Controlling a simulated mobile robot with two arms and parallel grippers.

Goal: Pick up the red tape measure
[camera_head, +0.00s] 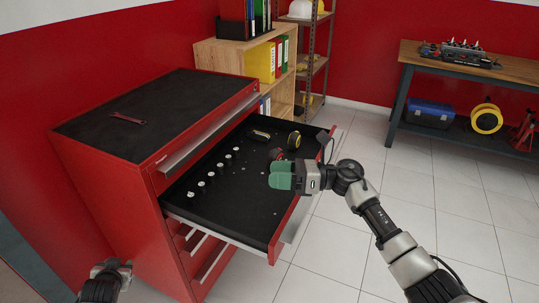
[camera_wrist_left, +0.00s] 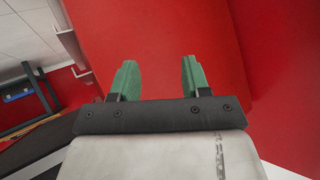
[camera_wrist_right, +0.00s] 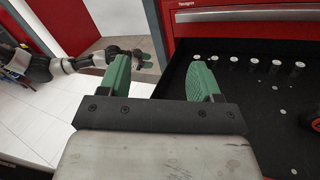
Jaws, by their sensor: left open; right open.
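A red and black object, apparently the red tape measure (camera_head: 277,154), lies in the open drawer (camera_head: 240,195), partly hidden behind my right gripper (camera_head: 280,176). A red and black part of it (camera_wrist_right: 314,118) also shows at the right edge of the right wrist view. My right gripper is open and empty above the drawer, on the near side of the red object and apart from it. My left gripper (camera_wrist_left: 154,76) is open and empty, facing a red surface; in the head view its arm is at the lower left, outside the drawer.
The drawer also holds a yellow and black round object (camera_head: 294,140), a yellow and black tool (camera_head: 261,134) and a row of small sockets (camera_head: 212,173). The tiled floor at right is clear.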

